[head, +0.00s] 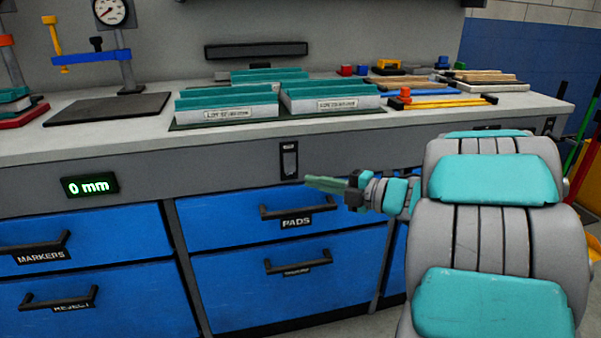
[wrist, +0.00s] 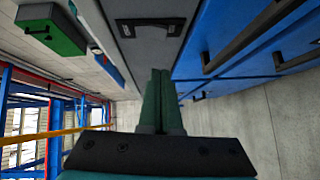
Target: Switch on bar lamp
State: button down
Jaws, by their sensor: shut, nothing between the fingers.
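The bar lamp (head: 256,50) is a long dark bar on the back wall above the bench, and it looks unlit. A dark switch plate with a pale lever (head: 289,160) is on the grey bench front, above the PADS drawer. The switch plate also shows at the top of the wrist view (wrist: 150,28), but its setting cannot be made out. My gripper (head: 310,183) is shut and empty, with its green fingers just below and right of the switch in the head view. In the wrist view the fingers (wrist: 160,76) point toward the plate and are apart from it.
Blue drawers with protruding black handles (head: 298,210) lie below the bench front. A 0 mm display (head: 90,186) is to the left. Teal-and-grey racks (head: 228,107) and loose parts stand on the bench top (head: 150,139).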

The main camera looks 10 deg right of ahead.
aim_at(285, 171)
jog(key=shift+w+a+f+p, duration=0.15)
jog(key=shift+w+a, duration=0.25)
jog(key=shift+w, duration=0.65)
jog(key=shift+w+a+f+p, duration=0.2)
jog(key=shift+w+a, duration=0.15)
jog(key=shift+w, duration=0.65)
jog(key=shift+w+a+f+p, duration=0.15)
jog(key=shift+w+a, duration=0.25)
jog(key=shift+w, duration=0.65)
